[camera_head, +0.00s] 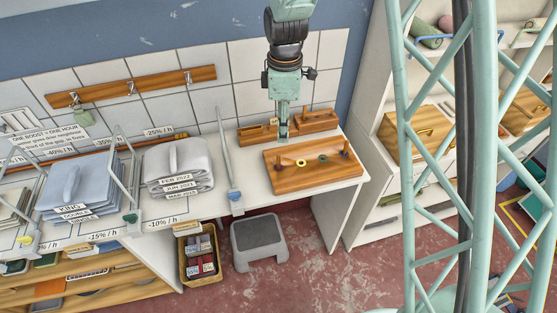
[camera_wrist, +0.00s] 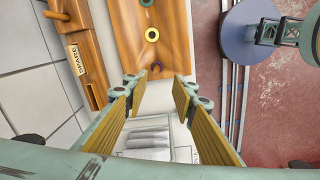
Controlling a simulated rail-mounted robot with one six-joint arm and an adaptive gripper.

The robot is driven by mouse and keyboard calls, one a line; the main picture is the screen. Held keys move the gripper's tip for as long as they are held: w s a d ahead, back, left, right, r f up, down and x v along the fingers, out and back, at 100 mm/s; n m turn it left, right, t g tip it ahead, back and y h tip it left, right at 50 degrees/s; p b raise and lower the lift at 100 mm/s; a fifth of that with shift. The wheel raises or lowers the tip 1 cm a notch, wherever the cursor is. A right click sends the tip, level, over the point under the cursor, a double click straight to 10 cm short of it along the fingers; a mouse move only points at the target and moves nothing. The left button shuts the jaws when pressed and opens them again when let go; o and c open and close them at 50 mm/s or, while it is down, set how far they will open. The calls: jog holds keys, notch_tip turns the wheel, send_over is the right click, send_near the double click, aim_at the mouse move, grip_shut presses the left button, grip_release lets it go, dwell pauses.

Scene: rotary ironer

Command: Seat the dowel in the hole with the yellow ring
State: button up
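A wooden board (camera_head: 290,181) lies on the white table with a yellow ring (camera_head: 301,162) around a hole and a dark ring (camera_head: 322,158) to its right. I cannot tell which peg is the dowel. My gripper (camera_head: 283,136) points down behind the board's left part. Its fingers (camera_wrist: 158,93) are apart with nothing between them.
A wooden rack (camera_head: 317,121) stands behind the board; its left part has a SPARE label (camera_wrist: 77,60) in the wrist view. Folded linen (camera_head: 178,163) and upright dividers (camera_head: 228,150) are left. A grey stool (camera_head: 257,238) stands on the floor in front.

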jog(key=shift+w+a+f+n+p, duration=0.25)
jog(key=shift+a+f+p, duration=0.1)
jog(key=shift+f, duration=0.2)
jog(key=shift+w+a+f+n+p, duration=0.25)
jog(key=shift+a+f, duration=0.05)
jog(key=shift+f, duration=0.2)
jog(key=shift+f, duration=0.1)
send_over(279, 155)
jog(key=shift+s+f+p, duration=0.15)
jog(key=shift+f+p, duration=0.15)
jog(key=shift+f, duration=3.9)
jog(key=shift+f, duration=0.15)
jog(key=shift+f+p, duration=0.7)
jog(key=shift+f, duration=1.75)
